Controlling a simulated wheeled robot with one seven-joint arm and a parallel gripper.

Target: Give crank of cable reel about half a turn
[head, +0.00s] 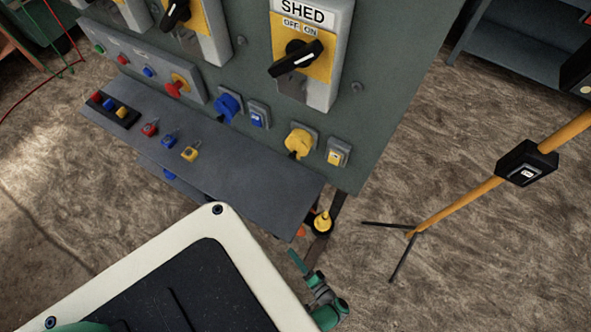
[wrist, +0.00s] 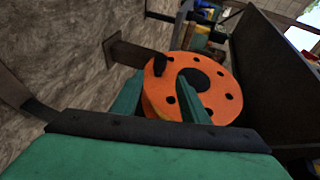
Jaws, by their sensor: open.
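The cable reel (wrist: 222,88) shows in the wrist view as an orange disc with several dark holes around a larger dark centre. A short dark peg (wrist: 160,66), which looks like the crank's handle, stands at the disc's upper left edge. My gripper (wrist: 158,88) is open, its two teal fingers apart in front of the disc. The peg appears just beyond the gap between the fingertips; I cannot tell whether they touch anything. In the head view, part of my green gripper (head: 297,262) shows below the panel's shelf, and the reel is mostly hidden there.
A grey control panel (head: 385,120) with switches and a shelf (head: 255,180) stands above my gripper in the head view. A yellow post (head: 455,205) on thin legs stands to the right. In the wrist view, a dark panel (wrist: 270,75) rises close right of the reel.

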